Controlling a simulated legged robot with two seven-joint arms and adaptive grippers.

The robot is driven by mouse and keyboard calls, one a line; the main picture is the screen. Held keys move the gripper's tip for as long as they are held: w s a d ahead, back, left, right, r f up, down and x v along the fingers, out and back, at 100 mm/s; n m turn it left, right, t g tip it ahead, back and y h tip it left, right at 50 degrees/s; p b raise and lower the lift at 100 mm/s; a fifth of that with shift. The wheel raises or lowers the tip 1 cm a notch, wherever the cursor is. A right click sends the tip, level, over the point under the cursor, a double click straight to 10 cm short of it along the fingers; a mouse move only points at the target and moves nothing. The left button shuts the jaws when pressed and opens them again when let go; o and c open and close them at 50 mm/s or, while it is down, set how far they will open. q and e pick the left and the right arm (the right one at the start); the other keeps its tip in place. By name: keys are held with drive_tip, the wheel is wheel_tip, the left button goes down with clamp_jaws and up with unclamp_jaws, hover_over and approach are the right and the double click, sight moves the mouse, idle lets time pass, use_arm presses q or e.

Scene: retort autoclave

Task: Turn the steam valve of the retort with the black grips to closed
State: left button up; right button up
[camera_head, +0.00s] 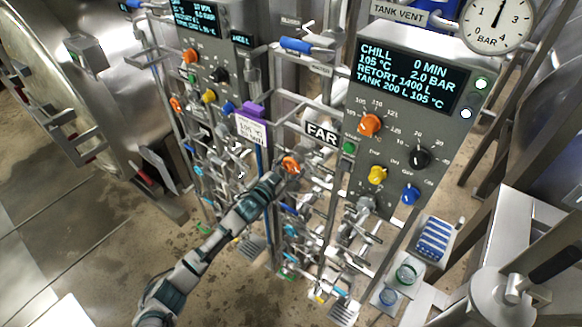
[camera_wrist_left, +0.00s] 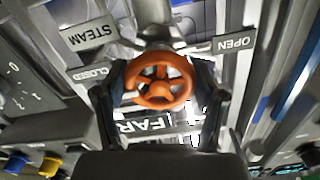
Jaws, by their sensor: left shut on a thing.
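My left gripper (camera_head: 284,169) has its arm coming up from the lower left and is shut on an orange handwheel (camera_head: 291,164) beside the FAR sign (camera_head: 321,133). In the left wrist view the two dark fingers of the left gripper (camera_wrist_left: 160,88) sit on either side of the orange handwheel (camera_wrist_left: 158,82). A STEAM label (camera_wrist_left: 88,36) and a CLOSED label (camera_wrist_left: 88,73) are left of the wheel, and an OPEN label (camera_wrist_left: 234,43) is right of it. My right gripper is out of view.
A grey control panel (camera_head: 436,135) with a lit display and coloured knobs stands right of the wheel. A second panel (camera_head: 203,60) stands further back. Pipes and other valves crowd around my arm. A black grip (camera_head: 555,265) on a metal fitting shows at the lower right.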

use_arm(q)
drive_tip(key=o, duration=1)
drive_tip(key=shift+f, duration=0.45)
drive_tip(key=shift+o, duration=0.7)
drive_tip(key=shift+r, duration=0.25)
drive_tip(key=v, duration=1.2)
